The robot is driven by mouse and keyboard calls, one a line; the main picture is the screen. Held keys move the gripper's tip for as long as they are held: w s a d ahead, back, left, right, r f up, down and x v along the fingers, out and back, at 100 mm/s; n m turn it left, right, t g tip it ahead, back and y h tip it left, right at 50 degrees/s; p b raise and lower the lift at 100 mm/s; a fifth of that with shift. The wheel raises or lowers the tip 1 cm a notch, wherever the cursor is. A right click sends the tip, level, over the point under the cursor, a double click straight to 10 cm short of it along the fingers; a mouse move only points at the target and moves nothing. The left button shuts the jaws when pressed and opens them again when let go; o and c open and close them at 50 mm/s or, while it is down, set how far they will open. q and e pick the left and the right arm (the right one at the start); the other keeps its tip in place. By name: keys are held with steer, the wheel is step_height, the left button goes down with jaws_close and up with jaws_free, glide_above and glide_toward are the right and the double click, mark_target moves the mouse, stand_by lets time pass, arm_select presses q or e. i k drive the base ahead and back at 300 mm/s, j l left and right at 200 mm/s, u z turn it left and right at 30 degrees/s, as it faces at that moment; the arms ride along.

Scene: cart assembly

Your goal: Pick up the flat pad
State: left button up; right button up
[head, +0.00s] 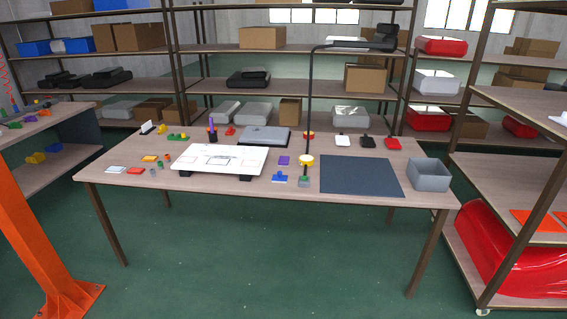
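Several thin flat pieces lie on the table (225,196), and I cannot tell for sure which one is the flat pad. A white flat piece (116,169) and a red-orange one (136,171) lie at the front left, with a yellow one (150,158) just behind. A large dark rectangular mat (360,175) lies flat on the right half. A white piece (342,141), a black piece (367,141) and a red piece (393,143) stand in a row behind the mat. Neither of my grippers is in view.
A white board (220,171) on dark feet stands left of centre, a grey case (264,136) behind it. A grey open bin (429,174) is at the right end. Shelves flank the table; the green floor in front is clear.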

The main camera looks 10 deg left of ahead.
mark_target(284, 161)
steer(key=i+j+z, duration=0.25)
steer(key=i, duration=0.25)
steer(key=i+j+z, duration=0.25)
steer(key=i+j, duration=0.15)
